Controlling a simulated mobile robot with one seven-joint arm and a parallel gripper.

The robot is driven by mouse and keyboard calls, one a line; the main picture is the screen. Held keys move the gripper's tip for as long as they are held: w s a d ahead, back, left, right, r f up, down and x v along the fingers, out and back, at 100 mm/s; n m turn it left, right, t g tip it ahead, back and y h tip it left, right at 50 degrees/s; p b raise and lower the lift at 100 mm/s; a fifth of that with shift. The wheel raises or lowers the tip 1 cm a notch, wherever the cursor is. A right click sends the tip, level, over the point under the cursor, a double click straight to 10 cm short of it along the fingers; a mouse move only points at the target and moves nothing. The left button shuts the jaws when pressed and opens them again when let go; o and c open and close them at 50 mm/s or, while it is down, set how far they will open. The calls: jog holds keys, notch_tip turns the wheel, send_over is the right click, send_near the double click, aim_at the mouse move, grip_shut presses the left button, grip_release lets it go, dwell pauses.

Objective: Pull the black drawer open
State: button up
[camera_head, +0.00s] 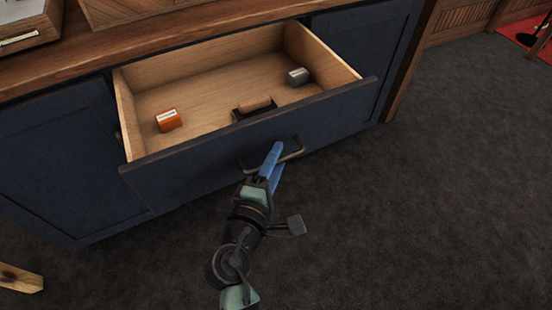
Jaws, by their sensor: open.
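The black drawer (205,170) has a dark blue-black front and stands pulled out of the cabinet, with its pale wooden inside in view. Its dark bar handle (292,152) is on the middle of the front. My gripper (277,150) has blue fingers and is open at the handle. The fingers overlap the handle in the picture; I cannot tell whether they touch it. Part of the handle is hidden behind the fingers. Inside the drawer lie an orange box (168,120), a grey box (298,76) and a dark block with a wooden top (254,107).
The dark cabinet (65,150) with a brown wooden top (60,65) surrounds the drawer. A wooden case (28,25) sits on the top at the left. Dark carpet (430,190) is clear in front and to the right. A wooden leg end (20,279) shows at lower left.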

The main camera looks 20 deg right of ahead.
jog(key=p+v, duration=0.2)
jog(key=v, duration=1.1)
jog(key=w+a+r+m+t+y, duration=0.1)
jog(key=w+r+m+t+y, duration=0.3)
jog(key=w+r, duration=0.65)
notch_tip(320, 180, up, 20)
jog(key=w+a+m+t+y, duration=0.1)
jog(key=a+m+t+y, duration=0.15)
jog(key=m+t, duration=0.2)
jog(key=s+a+r+m+t+y+p, duration=0.15)
jog(key=s+r+t, duration=0.3)
jog(key=r, duration=0.75)
jog(key=s+a+r+m+t+y+p, duration=0.1)
jog(key=s+a+r+t+y, duration=0.15)
jog(key=s+r, duration=0.7)
jog(key=w+r+p, duration=0.2)
jog(key=r+p, duration=1.2)
jog(key=r, duration=0.2)
jog(key=w+r+p, duration=0.2)
jog(key=r+p, duration=1.3)
jog(key=r, duration=0.1)
jog(key=shift+d+y, duration=0.15)
jog(key=shift+y, duration=0.3)
jog(key=shift+w+r, duration=0.1)
jog(key=shift+w, duration=0.05)
